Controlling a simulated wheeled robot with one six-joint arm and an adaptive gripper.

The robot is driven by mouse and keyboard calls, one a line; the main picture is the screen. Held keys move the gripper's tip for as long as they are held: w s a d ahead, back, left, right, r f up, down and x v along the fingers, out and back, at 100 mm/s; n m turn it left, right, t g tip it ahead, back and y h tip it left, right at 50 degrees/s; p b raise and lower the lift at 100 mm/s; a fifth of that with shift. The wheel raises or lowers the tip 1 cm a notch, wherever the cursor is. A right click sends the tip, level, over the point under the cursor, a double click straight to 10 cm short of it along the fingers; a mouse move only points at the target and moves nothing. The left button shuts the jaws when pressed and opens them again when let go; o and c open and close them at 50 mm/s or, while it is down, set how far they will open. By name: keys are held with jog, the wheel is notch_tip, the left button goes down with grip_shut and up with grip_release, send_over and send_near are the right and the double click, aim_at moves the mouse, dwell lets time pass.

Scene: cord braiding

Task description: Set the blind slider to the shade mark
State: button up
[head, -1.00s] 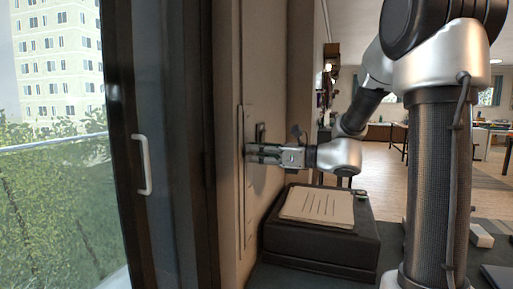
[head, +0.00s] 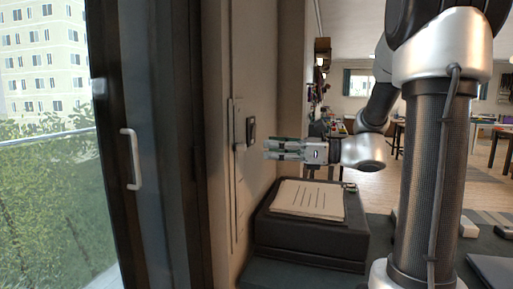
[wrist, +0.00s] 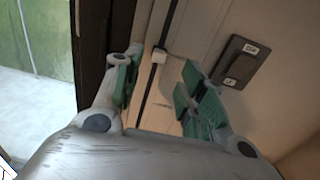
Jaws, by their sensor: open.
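The blind slider is a small pale knob (wrist: 160,56) on a dark vertical slot (wrist: 158,80) in a light strip on the wall. In the head view the strip (head: 238,190) is seen edge-on, with the small knob (head: 241,147) at its upper part. My gripper (head: 268,149) is open and empty, level with the knob and a short way off the wall. In the wrist view its green-padded fingers (wrist: 160,88) are spread, with the slot and knob showing between and beyond them. I cannot make out the shade mark.
A dark plate with two small labels (wrist: 240,62) is on the wall right of the slot; it also shows in the head view (head: 251,130). Below my gripper stands a dark box (head: 310,238) with a paper sheet (head: 308,199). A glass door with a handle (head: 132,160) is at left.

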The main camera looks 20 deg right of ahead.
jog(key=v, duration=0.3)
jog(key=shift+s+d, duration=0.2)
jog(key=shift+d, duration=0.15)
